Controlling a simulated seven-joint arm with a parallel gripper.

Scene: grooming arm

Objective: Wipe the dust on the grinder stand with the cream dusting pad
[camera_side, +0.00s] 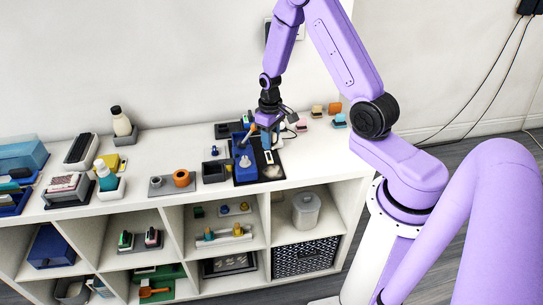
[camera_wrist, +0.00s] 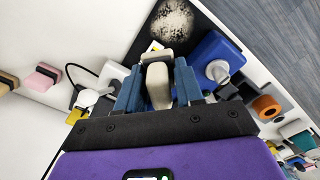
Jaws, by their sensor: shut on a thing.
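My gripper (camera_side: 266,128) is over the right part of the shelf top, by the grinder stand. In the wrist view its blue fingers (camera_wrist: 158,82) are shut on the cream dusting pad (camera_wrist: 157,88), which lies between them and points toward the stand. The dark grinder stand (camera_wrist: 205,20) carries a pale speckled dust patch (camera_wrist: 172,25) just beyond the pad; a gap shows between them in this view. The dust also shows in the side view (camera_side: 273,172). A blue grinder body (camera_side: 245,166) stands left of the dust. I cannot make out the pad in the side view.
An orange ring-shaped item (camera_side: 181,178) and a dark square holder (camera_side: 214,171) stand left of the grinder. Small coloured blocks (camera_side: 334,108) lie to the right. A white bottle (camera_side: 121,122) and trays are farther left. The shelf's front edge is close to the stand.

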